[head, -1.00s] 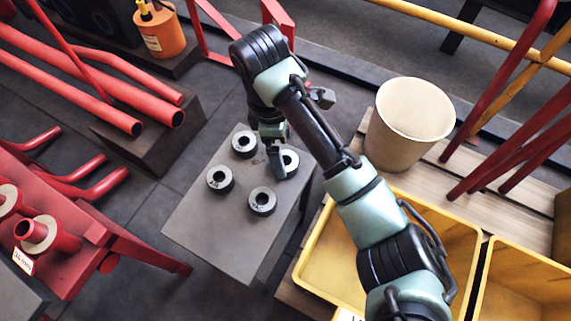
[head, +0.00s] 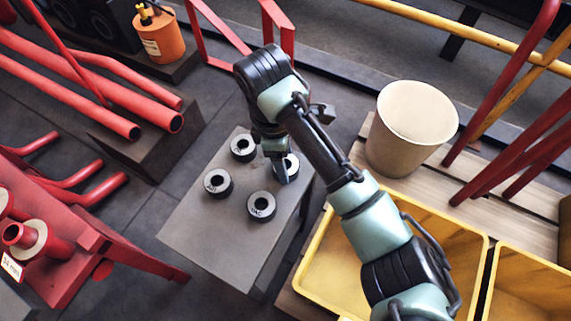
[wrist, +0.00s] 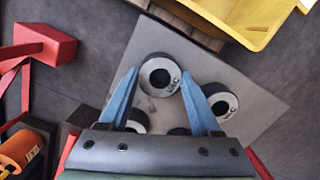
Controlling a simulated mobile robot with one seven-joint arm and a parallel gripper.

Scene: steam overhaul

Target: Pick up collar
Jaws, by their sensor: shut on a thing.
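Several dark ring-shaped collars with pale lettered tops are on a grey block (head: 215,238). One collar (head: 293,167) at the block's right is partly hidden by my gripper (head: 283,170) in the head view. In the wrist view my gripper (wrist: 159,74) is shut on this collar (wrist: 160,93), with a blue finger on each side of it. I cannot tell whether it is clear of the block. The other collars stand close by: a front one (head: 261,214), a left one (head: 217,190) and a back one (head: 243,154). The front one also shows in the wrist view (wrist: 232,107).
Yellow bins (head: 327,270) and a beige bucket (head: 395,150) stand to the right of the block. Red pipes (head: 90,92) and a red frame (head: 60,230) lie to the left. An orange can (head: 160,42) is at the back. Floor shows around the block.

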